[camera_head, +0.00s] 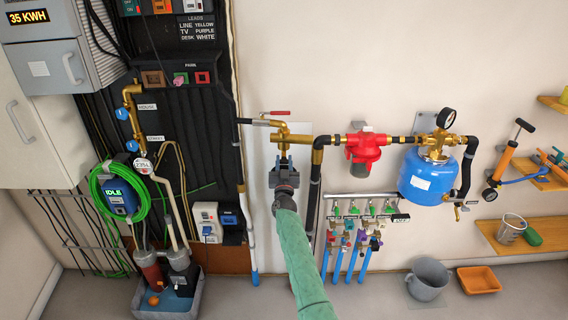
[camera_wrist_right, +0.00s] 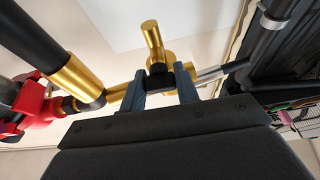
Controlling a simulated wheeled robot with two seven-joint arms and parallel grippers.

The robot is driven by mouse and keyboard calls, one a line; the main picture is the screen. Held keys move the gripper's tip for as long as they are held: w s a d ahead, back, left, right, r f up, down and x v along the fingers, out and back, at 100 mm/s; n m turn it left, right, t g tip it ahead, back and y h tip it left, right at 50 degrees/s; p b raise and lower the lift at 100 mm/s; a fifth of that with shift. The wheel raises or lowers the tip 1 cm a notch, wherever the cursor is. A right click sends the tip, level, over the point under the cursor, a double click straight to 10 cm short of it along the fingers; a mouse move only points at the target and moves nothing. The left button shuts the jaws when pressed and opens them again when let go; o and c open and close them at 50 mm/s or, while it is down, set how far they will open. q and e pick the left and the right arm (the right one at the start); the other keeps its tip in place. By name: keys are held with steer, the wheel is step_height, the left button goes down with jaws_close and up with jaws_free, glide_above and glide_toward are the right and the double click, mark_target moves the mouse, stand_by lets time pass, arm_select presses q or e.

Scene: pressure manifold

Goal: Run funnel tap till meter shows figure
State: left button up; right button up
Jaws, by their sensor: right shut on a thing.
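My right gripper (camera_head: 284,165) reaches up to the wall below a brass fitting (camera_head: 285,137) with a red lever (camera_head: 280,113). In the right wrist view my right gripper (camera_wrist_right: 163,88) has its fingers closed on a short dark part (camera_wrist_right: 160,77) beside the brass fitting (camera_wrist_right: 152,38). I cannot tell whether this part is the funnel tap. A round white meter dial (camera_head: 143,166) is on the pipework at left, its figure too small to read. A pressure gauge (camera_head: 446,118) stands above the blue tank (camera_head: 428,178). I cannot pick out a funnel. My left gripper is out of view.
A red filter (camera_head: 367,147) and a manifold with several coloured valves (camera_head: 362,212) are right of my arm. A blue unit with green hose (camera_head: 119,190) reads IDLE. A grey bucket (camera_head: 427,279) and orange tray (camera_head: 479,280) stand on the floor. A panel reads 35 KWH.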

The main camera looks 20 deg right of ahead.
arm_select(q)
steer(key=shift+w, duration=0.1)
arm_select(e)
steer(key=o, duration=1)
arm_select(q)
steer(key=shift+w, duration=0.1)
arm_select(e)
steer(key=shift+s+a+f, duration=0.1)
steer(key=shift+s+f, duration=0.1)
steer(key=shift+s, duration=0.05)
arm_select(q)
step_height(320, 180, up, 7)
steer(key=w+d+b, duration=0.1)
steer(key=b, duration=0.1)
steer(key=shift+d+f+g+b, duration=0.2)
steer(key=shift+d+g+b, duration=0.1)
steer(key=shift+b, duration=0.05)
arm_select(e)
steer(key=shift+v, duration=3.65)
steer(key=shift+r, duration=0.1)
